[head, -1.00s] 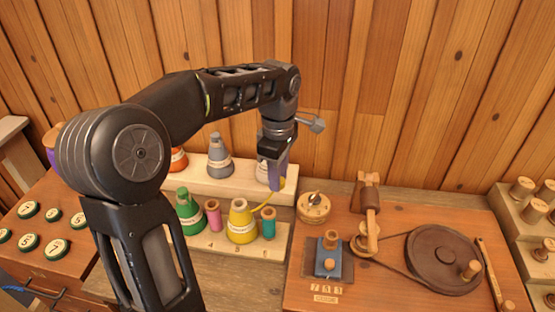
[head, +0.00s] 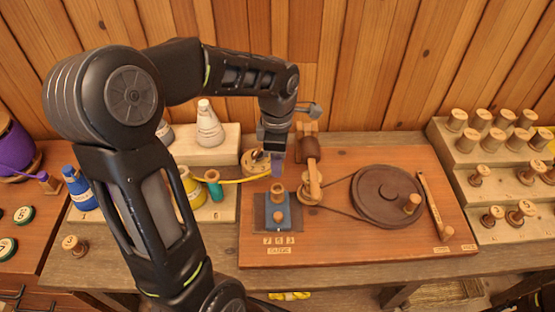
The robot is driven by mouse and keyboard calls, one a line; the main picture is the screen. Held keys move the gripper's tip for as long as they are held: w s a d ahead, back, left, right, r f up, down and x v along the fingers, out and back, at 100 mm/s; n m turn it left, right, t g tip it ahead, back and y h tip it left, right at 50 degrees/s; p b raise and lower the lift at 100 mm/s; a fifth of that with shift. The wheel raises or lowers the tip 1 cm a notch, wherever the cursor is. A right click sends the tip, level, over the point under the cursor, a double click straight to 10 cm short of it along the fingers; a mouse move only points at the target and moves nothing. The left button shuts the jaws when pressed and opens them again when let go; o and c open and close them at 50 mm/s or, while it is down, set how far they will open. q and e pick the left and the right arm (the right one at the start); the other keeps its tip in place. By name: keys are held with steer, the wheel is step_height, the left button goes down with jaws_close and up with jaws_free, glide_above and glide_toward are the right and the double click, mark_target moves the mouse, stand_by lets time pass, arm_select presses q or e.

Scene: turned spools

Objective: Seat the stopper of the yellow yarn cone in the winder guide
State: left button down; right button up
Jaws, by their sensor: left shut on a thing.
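The yellow yarn cone (head: 193,190) stands on the pale rack at the left, partly hidden behind my left arm. A yellow strand (head: 235,180) runs from it rightward to my left gripper. My left gripper (head: 276,176) points down above the right-hand board, shut on the stopper at the strand's end; the stopper is too small and covered to make out. A blue block (head: 281,222) with wooden pegs or collars sits just below and in front of the gripper. I cannot tell for sure whether it is the winder guide. My right gripper is not in view.
A winder board (head: 350,240) carries a dark wheel (head: 388,194) with a belt, and a wooden arm (head: 313,176) close right of the gripper. A round wooden dial (head: 255,162) is close left. A teal spool (head: 213,184) stands beside the cone. Stepped racks of spools (head: 490,150) stand right.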

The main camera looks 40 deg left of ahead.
arm_select(q)
steer(key=shift+f+b, duration=1.9)
steer(key=shift+f, duration=0.75)
steer(key=shift+f, duration=0.15)
steer(key=shift+f+b, duration=0.95)
steer(key=shift+f, duration=0.05)
steer(key=c, duration=1)
jaws_free()
steer(key=shift+c, duration=0.2)
steer(key=shift+o, duration=0.4)
steer(key=o, duration=0.3)
